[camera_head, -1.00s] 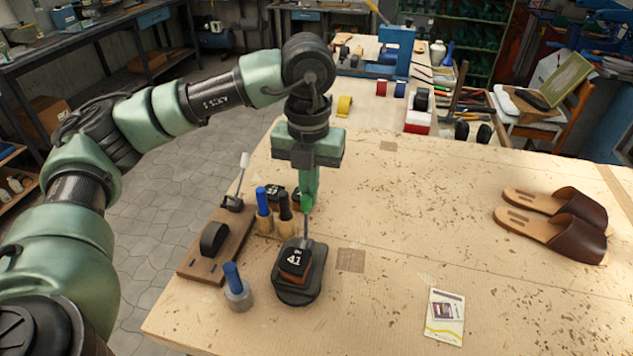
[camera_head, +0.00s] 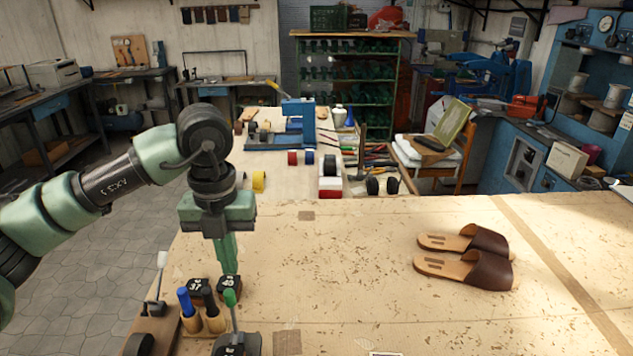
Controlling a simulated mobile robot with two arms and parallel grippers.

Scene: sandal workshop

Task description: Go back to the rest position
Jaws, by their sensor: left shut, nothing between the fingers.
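My left gripper (camera_head: 229,262) points down over the left part of the workbench (camera_head: 350,260). Its green fingers are shut with nothing between them. They are above and just behind a green-tipped handle (camera_head: 230,297), which rises from a dark stamp block (camera_head: 238,344) at the bottom edge. The fingers overlap small dark numbered blocks (camera_head: 201,287) in the picture; I cannot tell how high above them they are. My right gripper is not in view.
Handles with blue (camera_head: 186,301) and black tops stand left of the gripper. A lever tool (camera_head: 158,285) stands farther left. A pair of brown sandals (camera_head: 468,257) lies at the right. The bench middle is clear. Behind are a blue press (camera_head: 298,120) and a chair (camera_head: 440,150).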

